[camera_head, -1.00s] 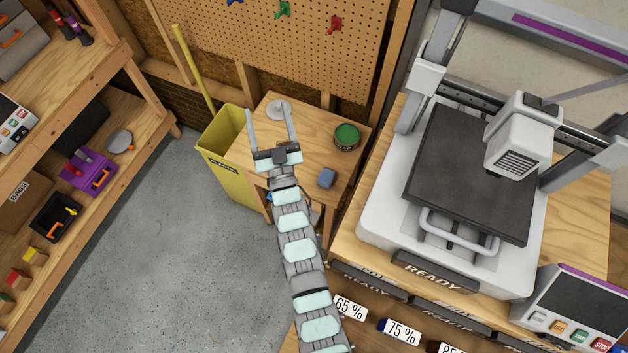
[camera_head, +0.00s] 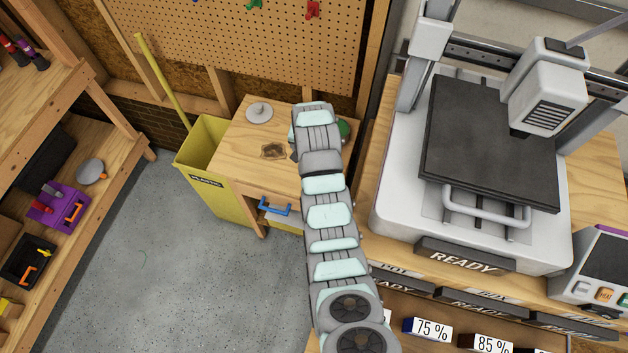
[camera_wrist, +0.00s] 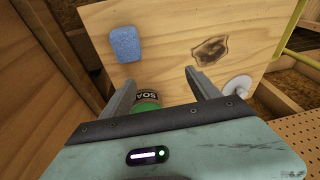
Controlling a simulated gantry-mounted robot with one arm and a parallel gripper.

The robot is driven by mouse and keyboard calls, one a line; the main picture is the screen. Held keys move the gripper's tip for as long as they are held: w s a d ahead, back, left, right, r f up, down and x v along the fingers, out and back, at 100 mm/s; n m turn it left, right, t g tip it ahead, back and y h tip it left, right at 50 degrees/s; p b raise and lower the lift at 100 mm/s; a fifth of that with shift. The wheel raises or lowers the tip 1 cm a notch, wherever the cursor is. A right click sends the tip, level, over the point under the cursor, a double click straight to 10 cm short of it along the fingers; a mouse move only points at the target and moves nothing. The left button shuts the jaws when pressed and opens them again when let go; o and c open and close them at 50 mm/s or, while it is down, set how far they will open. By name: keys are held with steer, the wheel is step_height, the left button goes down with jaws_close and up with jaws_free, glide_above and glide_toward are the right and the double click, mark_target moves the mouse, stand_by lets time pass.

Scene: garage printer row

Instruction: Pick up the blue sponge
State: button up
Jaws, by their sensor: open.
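The blue sponge (camera_wrist: 125,44) lies on the small wooden table (camera_wrist: 165,30), at the upper left in the wrist view. My gripper (camera_wrist: 160,76) is open and empty. Its jaws point toward the table, and the sponge lies beyond and left of the left finger, apart from it, not between the jaws. In the head view my arm runs up over the table (camera_head: 232,130) and hides both the gripper and the sponge.
A green-topped tin (camera_wrist: 147,103) sits close under the jaws and shows partly behind my arm in the head view (camera_head: 344,128). A grey disc (camera_head: 259,112) and a dark stain (camera_head: 273,151) are on the table. A yellow bin (camera_head: 205,150) stands left; a printer (camera_head: 395,215) stands right.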

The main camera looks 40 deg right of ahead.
steer(key=s, duration=0.1)
steer(key=s+g+y, duration=0.1)
steer(key=s, duration=0.1)
steer(key=s+m+g, duration=0.1)
steer(key=s, duration=0.1)
steer(key=shift+s+a+r+y+b, duration=0.15)
steer(key=shift+a+r+y+b, duration=0.15)
steer(key=shift+r, duration=0.05)
step_height(320, 180, down, 5)
steer(key=shift+d+f+p, duration=0.1)
steer(key=shift+p, duration=0.2)
steer(key=shift+d+f, duration=0.2)
steer(key=shift+f, duration=0.45)
steer(key=shift+d+f, duration=0.2)
steer(key=shift+f, duration=1.75)
steer(key=shift+c, duration=0.5)
steer(key=c, duration=1.3)
steer(key=shift+r, duration=0.15)
